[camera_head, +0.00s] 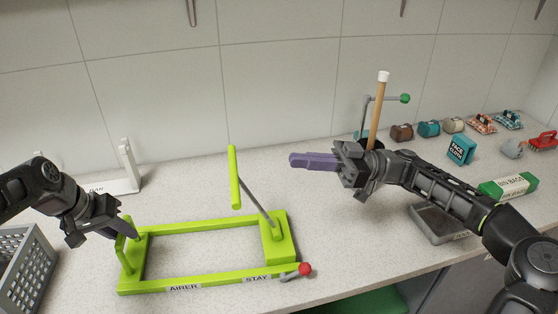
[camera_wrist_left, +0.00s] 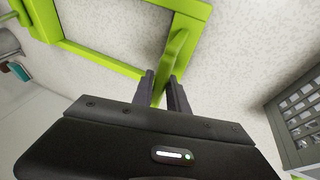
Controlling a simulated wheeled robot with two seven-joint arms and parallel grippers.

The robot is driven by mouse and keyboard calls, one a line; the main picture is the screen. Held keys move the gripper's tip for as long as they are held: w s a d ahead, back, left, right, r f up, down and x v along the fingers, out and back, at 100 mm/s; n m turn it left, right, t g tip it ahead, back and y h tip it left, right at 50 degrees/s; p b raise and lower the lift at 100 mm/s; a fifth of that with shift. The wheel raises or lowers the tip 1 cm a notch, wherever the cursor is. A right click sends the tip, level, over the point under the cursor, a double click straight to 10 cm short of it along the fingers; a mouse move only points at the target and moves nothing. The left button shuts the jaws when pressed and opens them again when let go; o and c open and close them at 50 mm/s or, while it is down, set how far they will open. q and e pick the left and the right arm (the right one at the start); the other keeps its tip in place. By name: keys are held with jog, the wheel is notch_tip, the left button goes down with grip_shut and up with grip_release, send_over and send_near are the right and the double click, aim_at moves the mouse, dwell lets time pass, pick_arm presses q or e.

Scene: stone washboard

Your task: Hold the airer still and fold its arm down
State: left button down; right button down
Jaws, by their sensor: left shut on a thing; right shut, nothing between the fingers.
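The lime-green airer (camera_head: 205,279) is a rectangular frame lying on the counter, labelled AIRER and STAY. Its arm, a grey rod with a green crossbar (camera_head: 234,178), stands raised and tilted left from the block at the right end. A stay lever with a red knob (camera_head: 305,269) lies at the front right corner. My left gripper (camera_head: 128,231) is shut on the green upright at the airer's left end; the left wrist view shows the upright (camera_wrist_left: 177,50) between the fingers. My right gripper (camera_head: 293,160), with purple fingers, is shut and empty in the air right of the crossbar, not touching it.
A grey basket (camera_head: 27,265) stands at the left edge and a white stand (camera_head: 125,175) behind the airer. A wooden stick (camera_head: 377,110) and green-knobbed rod rise behind my right wrist. A grey tray (camera_head: 430,226), green box (camera_head: 507,186) and several small items fill the right.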

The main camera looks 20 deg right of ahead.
jog(key=shift+w+a+f, duration=0.15)
jog(key=shift+a, duration=1.55)
jog(key=shift+w+a+f, duration=0.15)
jog(key=shift+a, duration=1.5)
jog(key=shift+w+a+f, duration=0.15)
jog(key=shift+a, duration=1.55)
